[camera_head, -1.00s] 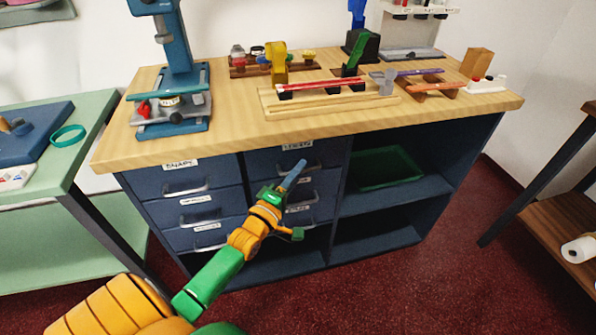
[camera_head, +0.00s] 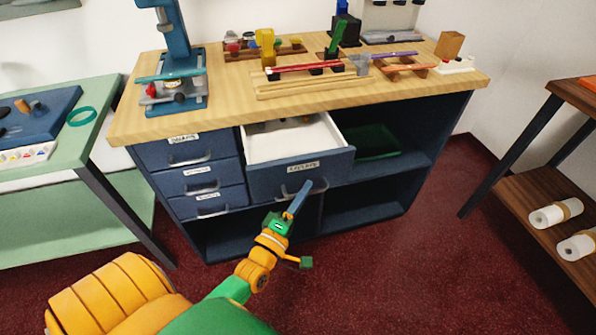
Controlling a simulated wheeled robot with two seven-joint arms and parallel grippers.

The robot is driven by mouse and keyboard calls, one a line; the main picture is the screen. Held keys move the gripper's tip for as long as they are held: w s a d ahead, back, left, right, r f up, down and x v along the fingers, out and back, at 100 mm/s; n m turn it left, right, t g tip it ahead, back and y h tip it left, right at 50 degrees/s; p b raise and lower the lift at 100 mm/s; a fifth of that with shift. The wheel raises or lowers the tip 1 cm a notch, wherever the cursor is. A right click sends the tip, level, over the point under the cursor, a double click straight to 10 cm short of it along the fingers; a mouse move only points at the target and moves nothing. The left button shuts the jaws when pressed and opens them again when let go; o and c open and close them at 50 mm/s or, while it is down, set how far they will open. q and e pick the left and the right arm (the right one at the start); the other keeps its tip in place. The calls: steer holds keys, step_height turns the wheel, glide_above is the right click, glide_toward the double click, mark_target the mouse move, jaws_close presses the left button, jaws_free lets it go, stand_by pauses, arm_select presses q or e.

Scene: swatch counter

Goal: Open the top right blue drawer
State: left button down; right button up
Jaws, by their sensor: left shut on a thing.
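The top right blue drawer (camera_head: 272,178) stands pulled well out of the counter cabinet, with its white inside showing and some small dark items at its back. It carries a white label and a grey handle (camera_head: 318,187) on its front. My left gripper (camera_head: 301,192) is shut on that handle, in front of the drawer. The fingertips partly hide the handle. My right gripper is not in view.
The left column of blue drawers (camera_head: 183,149) is shut. Open shelves with a green tray (camera_head: 377,141) are right of the drawer. The wooden counter top (camera_head: 220,110) bears a blue press (camera_head: 176,70) and racks. A green table (camera_head: 90,150) stands left, a brown shelf (camera_head: 520,190) right. Red floor lies clear in front.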

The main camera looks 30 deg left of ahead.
arm_select(q)
steer(key=s+d+p, duration=0.1)
steer(key=s+d, duration=0.4)
steer(key=d, duration=0.1)
steer(key=shift+s+d, duration=0.25)
steer(key=shift+d, duration=0.05)
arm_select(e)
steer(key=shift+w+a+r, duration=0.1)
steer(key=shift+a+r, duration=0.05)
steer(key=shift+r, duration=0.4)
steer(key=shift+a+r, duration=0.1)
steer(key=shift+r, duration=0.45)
arm_select(q)
steer(key=c, duration=0.9)
jaws_free()
steer(key=shift+w, duration=0.1)
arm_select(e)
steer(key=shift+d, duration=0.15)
arm_select(q)
steer(key=s, duration=0.4)
steer(key=s+f, duration=0.1)
steer(key=s, duration=0.2)
steer(key=shift+d, duration=0.3)
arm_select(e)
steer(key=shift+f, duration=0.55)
